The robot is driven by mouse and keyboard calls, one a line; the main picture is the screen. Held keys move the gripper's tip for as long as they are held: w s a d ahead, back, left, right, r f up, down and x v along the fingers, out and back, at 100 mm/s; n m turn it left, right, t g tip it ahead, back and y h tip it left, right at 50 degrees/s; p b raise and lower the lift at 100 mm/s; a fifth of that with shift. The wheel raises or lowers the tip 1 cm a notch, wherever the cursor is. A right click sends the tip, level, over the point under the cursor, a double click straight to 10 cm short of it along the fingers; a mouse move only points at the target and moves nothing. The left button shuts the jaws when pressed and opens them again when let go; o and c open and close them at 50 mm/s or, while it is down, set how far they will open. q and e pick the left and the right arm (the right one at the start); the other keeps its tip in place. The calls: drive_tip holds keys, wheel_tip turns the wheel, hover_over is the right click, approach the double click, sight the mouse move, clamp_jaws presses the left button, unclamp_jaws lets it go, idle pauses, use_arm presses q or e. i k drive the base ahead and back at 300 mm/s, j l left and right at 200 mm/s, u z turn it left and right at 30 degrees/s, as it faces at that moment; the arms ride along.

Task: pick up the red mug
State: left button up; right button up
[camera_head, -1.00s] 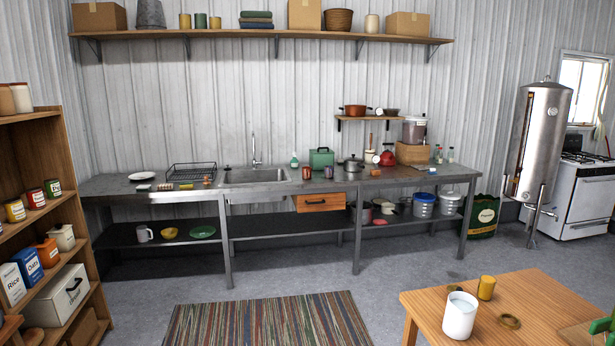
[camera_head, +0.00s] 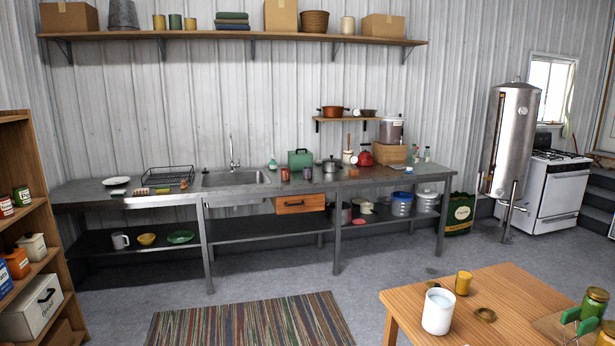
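A small dark red mug (camera_head: 285,174) stands upright on the long metal counter (camera_head: 236,190), just right of the sink. A purplish mug (camera_head: 307,173) stands close to its right. The red mug is small at this distance, and I cannot make out its handle. Neither of my grippers is in view.
A drawer (camera_head: 300,204) is under the counter near the mugs. A striped rug (camera_head: 250,322) lies on open floor before it. A wooden table (camera_head: 468,324) with a white cup (camera_head: 437,311) and jars is at front right. A shelf unit (camera_head: 40,190) stands at left.

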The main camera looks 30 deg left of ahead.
sight(286, 172)
drive_tip(key=i+j+u, duration=0.9)
drive_tip(key=i+u, duration=0.15)
drive_tip(key=i, duration=0.5)
drive_tip(key=i+u, duration=0.3)
drive_tip(key=i, duration=1.7)
drive_tip(key=i+l+u, duration=0.1)
drive_tip(key=i, duration=1.05)
drive_tip(key=i+l+u, duration=0.1)
drive_tip(key=l+u, duration=0.2)
drive_tip(key=l, duration=0.7)
drive_tip(key=l+u, duration=0.25)
drive_tip(key=l, duration=0.7)
